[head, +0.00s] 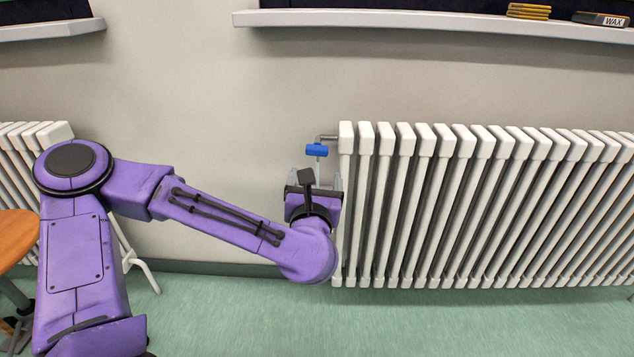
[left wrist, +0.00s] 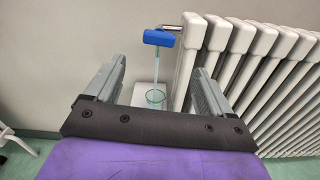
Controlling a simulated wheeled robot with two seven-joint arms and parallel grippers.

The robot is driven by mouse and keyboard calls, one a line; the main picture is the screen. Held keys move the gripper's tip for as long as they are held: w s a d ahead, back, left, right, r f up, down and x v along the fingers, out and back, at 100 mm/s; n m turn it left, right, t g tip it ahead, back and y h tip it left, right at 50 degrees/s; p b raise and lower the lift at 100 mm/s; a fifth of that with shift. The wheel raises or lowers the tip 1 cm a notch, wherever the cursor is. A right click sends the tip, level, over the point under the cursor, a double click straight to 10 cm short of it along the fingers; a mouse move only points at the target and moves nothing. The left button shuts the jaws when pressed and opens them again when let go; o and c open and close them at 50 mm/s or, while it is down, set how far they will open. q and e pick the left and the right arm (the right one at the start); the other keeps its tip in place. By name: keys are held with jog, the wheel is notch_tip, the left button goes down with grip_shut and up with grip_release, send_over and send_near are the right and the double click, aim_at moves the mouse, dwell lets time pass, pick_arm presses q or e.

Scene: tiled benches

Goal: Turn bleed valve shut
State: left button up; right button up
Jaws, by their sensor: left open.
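The bleed valve has a blue handle (head: 317,150) on a short metal pipe at the top left corner of the white radiator (head: 480,200). The blue handle lies roughly crosswise in the left wrist view (left wrist: 159,38). A pale, clear stream (left wrist: 156,70) runs down from it to a greenish glass cup (left wrist: 155,97). My left gripper (head: 316,180) is below the handle in the head view, open and empty. In the left wrist view its two grey fingers (left wrist: 158,72) stand apart on either side of the stream, with the handle beyond them. I see no contact with the handle.
The radiator's end column stands close to the right finger. A window sill (head: 430,20) with yellow boxes (head: 529,11) and a box marked WAX (head: 600,19) is above. A wooden stool (head: 15,238) is at the far left. The wall left of the valve is bare.

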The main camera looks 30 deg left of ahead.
aim_at(317, 153)
pick_arm(q)
jog(key=x, duration=1)
jog(key=shift+w+a+r, duration=0.1)
jog(key=shift+a+r, duration=0.15)
jog(key=c, duration=1.1)
